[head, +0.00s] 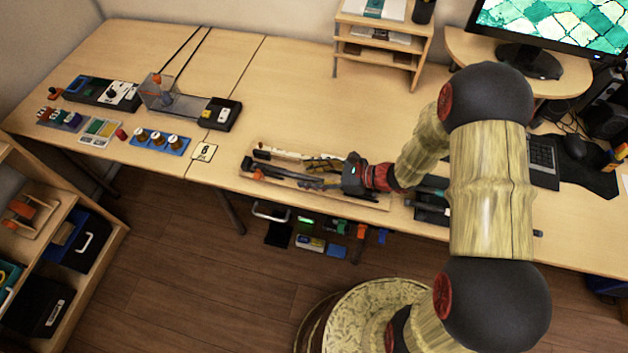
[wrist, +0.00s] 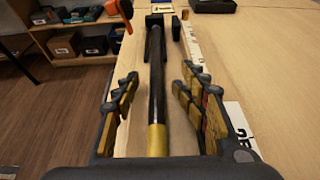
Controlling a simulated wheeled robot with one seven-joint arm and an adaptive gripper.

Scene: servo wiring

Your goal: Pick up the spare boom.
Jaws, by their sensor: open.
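A long dark rod with a yellow band near its close end, which looks like the spare boom (wrist: 156,85), lies lengthwise in the middle of the wrist view. A black block sits at its far end. My gripper (wrist: 161,77) is open, with a finger on each side of the rod. I see gaps between fingers and rod; how far the fingertips reach down is hard to tell. In the head view my gripper (head: 314,173) is low over a shallow wooden tray (head: 345,201) at the table's front edge, partly hiding the rod.
A pale, marked bar (wrist: 192,45) lies right of the rod, close to my right finger. An orange-ended tool (wrist: 112,8) shows at the far left. A card marked 8 (head: 204,151) lies left of the tray. The table behind the tray is clear.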

